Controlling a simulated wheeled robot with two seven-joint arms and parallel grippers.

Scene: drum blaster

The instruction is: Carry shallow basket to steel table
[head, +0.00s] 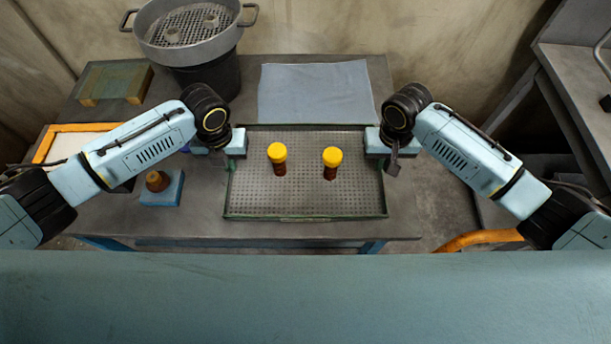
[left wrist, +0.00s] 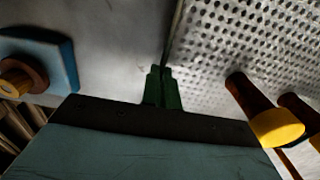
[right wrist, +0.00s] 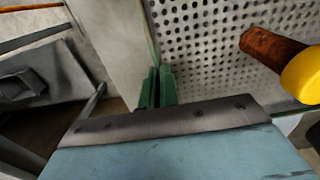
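The shallow basket (head: 305,200) is a wide perforated metal tray with a thin green rim, in the middle of the head view over a grey table. Two brown bottles with yellow caps, a left one (head: 278,157) and a right one (head: 331,161), stand upright in it. My left gripper (head: 230,160) is at its left rim; in the left wrist view its green fingers (left wrist: 163,88) are closed together on the rim. My right gripper (head: 386,163) is at the right rim, its fingers (right wrist: 156,88) likewise closed on it. I cannot tell whether the basket touches the table.
The grey table (head: 400,222) also bears a blue-grey cloth (head: 315,90) behind the basket, a blue block with a brown knob (head: 160,187), a green wooden box (head: 115,82) and a large pot (head: 190,35) at the back left. Another grey bench (head: 575,95) stands at the right, across a floor gap.

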